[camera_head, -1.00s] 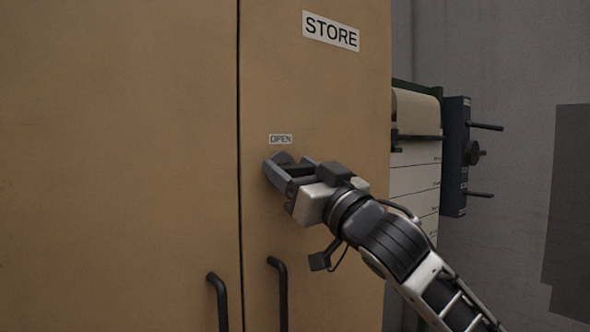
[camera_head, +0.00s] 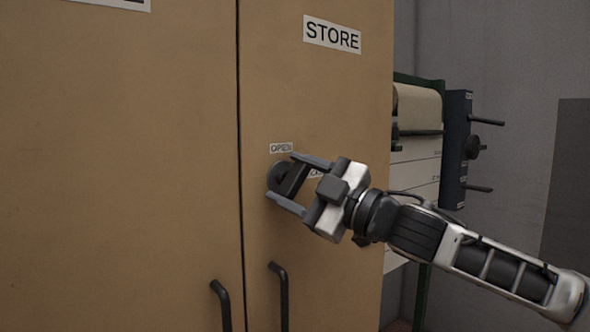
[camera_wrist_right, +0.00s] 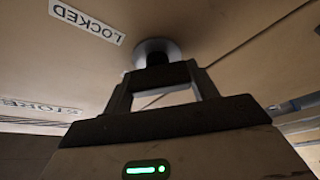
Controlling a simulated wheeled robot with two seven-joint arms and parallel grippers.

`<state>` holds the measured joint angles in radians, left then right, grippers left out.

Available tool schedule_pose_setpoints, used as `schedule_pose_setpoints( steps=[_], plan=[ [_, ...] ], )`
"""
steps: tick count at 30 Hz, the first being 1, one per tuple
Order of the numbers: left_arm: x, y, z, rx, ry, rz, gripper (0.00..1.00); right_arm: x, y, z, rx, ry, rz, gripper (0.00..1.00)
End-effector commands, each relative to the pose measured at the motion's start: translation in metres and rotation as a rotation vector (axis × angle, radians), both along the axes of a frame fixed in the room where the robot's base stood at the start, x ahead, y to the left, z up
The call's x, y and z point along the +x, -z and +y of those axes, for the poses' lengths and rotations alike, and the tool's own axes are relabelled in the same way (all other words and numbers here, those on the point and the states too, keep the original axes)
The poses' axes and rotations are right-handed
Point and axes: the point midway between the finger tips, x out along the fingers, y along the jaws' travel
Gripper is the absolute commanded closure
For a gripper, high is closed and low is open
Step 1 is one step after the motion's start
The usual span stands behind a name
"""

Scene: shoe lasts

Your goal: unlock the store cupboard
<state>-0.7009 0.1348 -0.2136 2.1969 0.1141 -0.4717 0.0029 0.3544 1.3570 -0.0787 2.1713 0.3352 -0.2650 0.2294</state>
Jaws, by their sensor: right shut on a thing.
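The store cupboard (camera_head: 335,100) has tan double doors. A dark round lock knob (camera_head: 280,178) with a raised grip bar sits on the right door, just below an OPEN label (camera_head: 281,148). My right gripper (camera_head: 284,179) is shut on the knob's bar, one finger on each side. In the right wrist view the knob's round base (camera_wrist_right: 157,48) shows beyond the fingers. A LOCKED label (camera_wrist_right: 87,20) is beside it, mostly hidden by the gripper in the head view. My left gripper is not in view.
Two dark bar handles (camera_head: 222,304) are low on the doors beside the vertical gap. Both doors look closed. Right of the cupboard are a green-framed chart (camera_head: 415,165) and a dark panel (camera_head: 456,150) with protruding pegs.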

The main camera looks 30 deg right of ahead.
Motion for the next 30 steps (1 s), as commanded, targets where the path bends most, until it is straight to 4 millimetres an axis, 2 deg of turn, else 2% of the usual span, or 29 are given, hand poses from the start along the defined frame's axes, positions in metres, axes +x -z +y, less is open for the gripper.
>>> schedule_pose_setpoints(
  steps=[3,12,30],
  plan=[
    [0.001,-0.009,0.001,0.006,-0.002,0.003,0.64,0.000,-0.003,0.000,-0.118,0.003,-0.005,0.65],
    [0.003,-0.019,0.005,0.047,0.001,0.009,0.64,0.000,-0.003,0.000,-0.365,0.000,-0.025,0.65],
    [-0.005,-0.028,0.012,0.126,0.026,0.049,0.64,0.000,-0.001,0.000,-0.657,0.000,-0.049,0.65]
  ],
)
